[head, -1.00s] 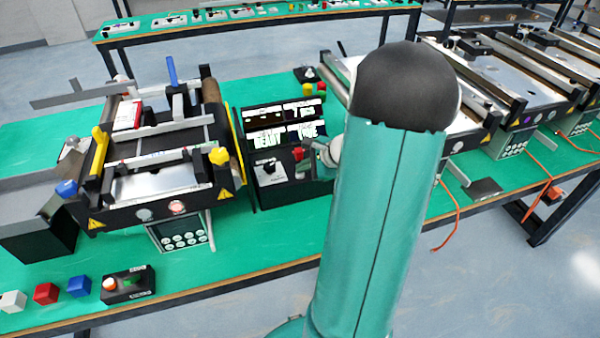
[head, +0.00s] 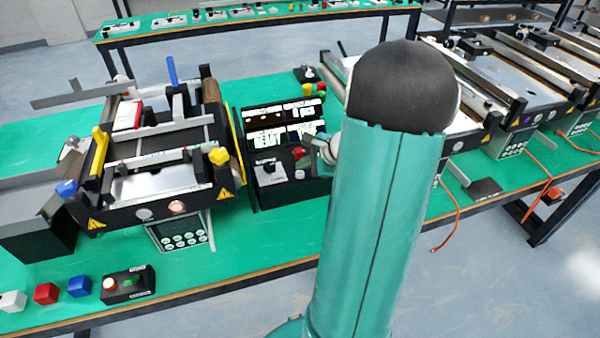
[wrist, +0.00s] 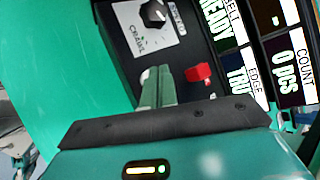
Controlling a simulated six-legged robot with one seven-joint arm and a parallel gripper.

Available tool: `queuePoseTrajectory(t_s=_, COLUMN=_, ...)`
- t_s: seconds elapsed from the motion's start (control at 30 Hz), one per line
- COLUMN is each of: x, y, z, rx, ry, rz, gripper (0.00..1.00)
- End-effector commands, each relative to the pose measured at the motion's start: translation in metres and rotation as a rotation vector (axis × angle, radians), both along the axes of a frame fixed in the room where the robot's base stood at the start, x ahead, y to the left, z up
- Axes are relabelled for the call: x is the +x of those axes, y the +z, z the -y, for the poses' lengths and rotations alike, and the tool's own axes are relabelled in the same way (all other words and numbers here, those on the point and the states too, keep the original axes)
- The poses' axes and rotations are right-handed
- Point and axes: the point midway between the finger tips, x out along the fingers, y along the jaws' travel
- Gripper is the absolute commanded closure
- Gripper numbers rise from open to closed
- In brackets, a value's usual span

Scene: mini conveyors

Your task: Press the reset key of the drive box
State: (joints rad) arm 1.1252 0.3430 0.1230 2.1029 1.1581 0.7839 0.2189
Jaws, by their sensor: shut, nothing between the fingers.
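The drive box (head: 290,190) is a black box with a sloped top and lit displays, just right of the nearest conveyor. It also shows in the wrist view (wrist: 125,50). Its top carries a black knob (wrist: 154,14), a red control (wrist: 198,73) and a small whitish key (wrist: 146,75), partly hidden behind my fingers. No label on this key is readable. My gripper (wrist: 160,72) is shut and empty, its fingertips over the box beside the whitish key; touching or apart, I cannot tell. In the head view my gripper (head: 322,150) is at the box's right side, partly hidden by my arm.
The conveyor (head: 150,165) with yellow and blue levers stands left of the box. A control box with buttons (head: 128,284) and coloured cubes (head: 46,293) lie at the front left. More conveyors (head: 510,75) stand on the right. Green table is bare in front of the box.

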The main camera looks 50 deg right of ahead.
Motion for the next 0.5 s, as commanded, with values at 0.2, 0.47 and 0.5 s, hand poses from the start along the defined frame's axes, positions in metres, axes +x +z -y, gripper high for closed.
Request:
queuePoseTrajectory(t_s=0.2, x=0.0, y=0.003, z=0.0, rx=0.001, ry=0.0, rz=0.0, gripper=1.0)
queuePoseTrajectory(t_s=0.47, x=0.0, y=0.01, z=0.0, rx=-0.002, ry=0.0, rz=0.002, gripper=1.0)
queuePoseTrajectory(t_s=0.5, x=0.0, y=0.014, z=0.0, rx=-0.002, ry=0.0, rz=0.002, gripper=1.0)
